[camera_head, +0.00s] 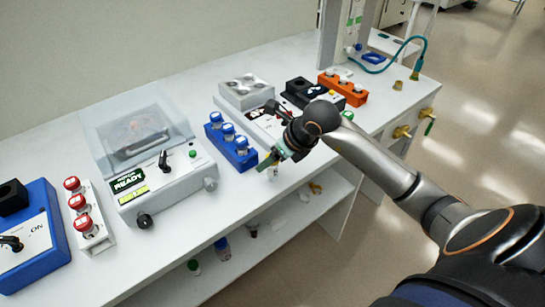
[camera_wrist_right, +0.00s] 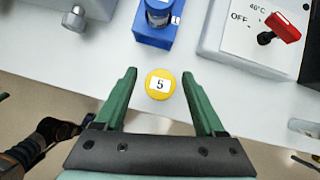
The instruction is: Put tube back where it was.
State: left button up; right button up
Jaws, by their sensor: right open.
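A tube with a round yellow cap marked 5 (camera_wrist_right: 160,84) shows from above in the right wrist view, close to the table's front edge. Its body is hidden under the cap. My right gripper (camera_wrist_right: 163,90) is open, with one green finger on each side of the cap and a gap on both sides. In the head view my right gripper (camera_head: 276,158) is low over the table's front edge, just right of the blue rack. My left gripper is not in view.
The blue rack (camera_head: 241,159) holds several blue-capped tubes. A white rack with red caps (camera_head: 92,228) stands left, and an orange rack (camera_head: 352,97) at the back right. The glass-lidded machine (camera_head: 178,186) stands left of the blue rack. A lower shelf (camera_head: 303,209) is below the edge.

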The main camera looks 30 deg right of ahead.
jog(key=shift+r, duration=0.2)
jog(key=v, duration=1.2)
